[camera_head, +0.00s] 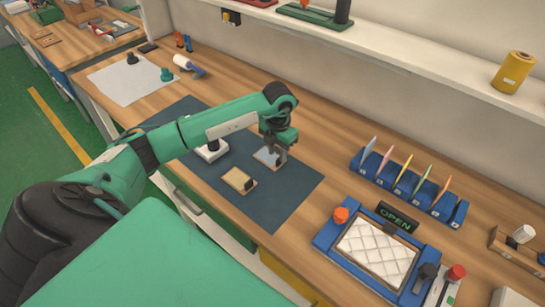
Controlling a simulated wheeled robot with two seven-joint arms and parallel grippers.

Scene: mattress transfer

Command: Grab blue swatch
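My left gripper (276,154) points down over the dark mat (285,195), right at a small block with a light blue top (265,155). The gripper partly hides this piece, and I cannot tell whether its fingers touch it or are closed on it. A tan block (239,180) with a dark part at its right end lies nearer on the mat. A pale blue swatch (370,146) stands in the leftmost slot of a blue rack (408,188), with pink, yellow, green and orange swatches beside it. My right gripper is not in view.
A blue frame (325,238) holds a white quilted pad (376,252), with an OPEN sign (397,217) behind it. A white block (211,150) sits on the mat's far-left part. A shelf (400,63) overhangs the back. The mat's front right is clear.

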